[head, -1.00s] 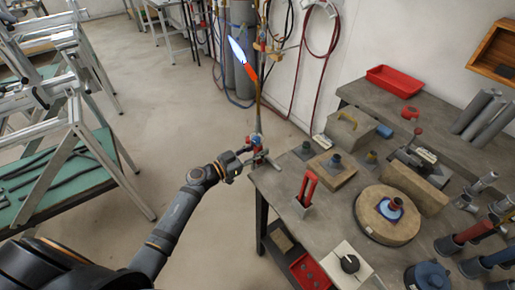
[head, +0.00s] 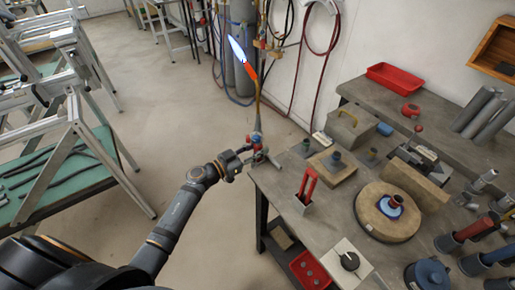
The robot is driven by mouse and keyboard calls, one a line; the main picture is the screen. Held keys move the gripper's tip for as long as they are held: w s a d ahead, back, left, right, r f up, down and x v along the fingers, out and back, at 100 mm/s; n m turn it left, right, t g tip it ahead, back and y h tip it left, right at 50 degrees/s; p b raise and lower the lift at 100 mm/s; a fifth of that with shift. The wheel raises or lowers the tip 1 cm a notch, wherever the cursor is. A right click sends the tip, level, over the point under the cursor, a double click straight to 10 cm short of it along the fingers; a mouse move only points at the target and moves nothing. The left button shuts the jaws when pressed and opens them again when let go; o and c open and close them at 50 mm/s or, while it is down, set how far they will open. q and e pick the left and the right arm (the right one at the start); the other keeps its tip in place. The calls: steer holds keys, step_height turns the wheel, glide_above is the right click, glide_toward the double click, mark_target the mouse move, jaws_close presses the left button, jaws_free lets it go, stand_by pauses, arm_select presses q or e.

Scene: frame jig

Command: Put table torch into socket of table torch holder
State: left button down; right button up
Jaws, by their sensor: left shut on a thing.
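The table torch (head: 257,122) stands roughly upright at the table's back left corner. It has a long thin neck, an orange-red tip and a blue-white flame, with red and blue valve parts low down. My left gripper (head: 247,157) is at its lower end and shut on it. A small metallic mount (head: 266,162) at the table corner, apparently the table torch holder, lies right beside the gripper and torch foot. Its socket is hidden, and I cannot tell whether the torch touches it. My right gripper is not in view.
A red tray (head: 394,79) lies farther back. Hoses hang on the wall behind.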

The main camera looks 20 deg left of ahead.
arm_select(q)
steer(key=shift+f, duration=0.2)
steer(key=c, duration=1)
jaws_free()
steer(key=shift+o, duration=0.2)
steer(key=shift+f, duration=0.15)
steer(key=v, duration=1.2)
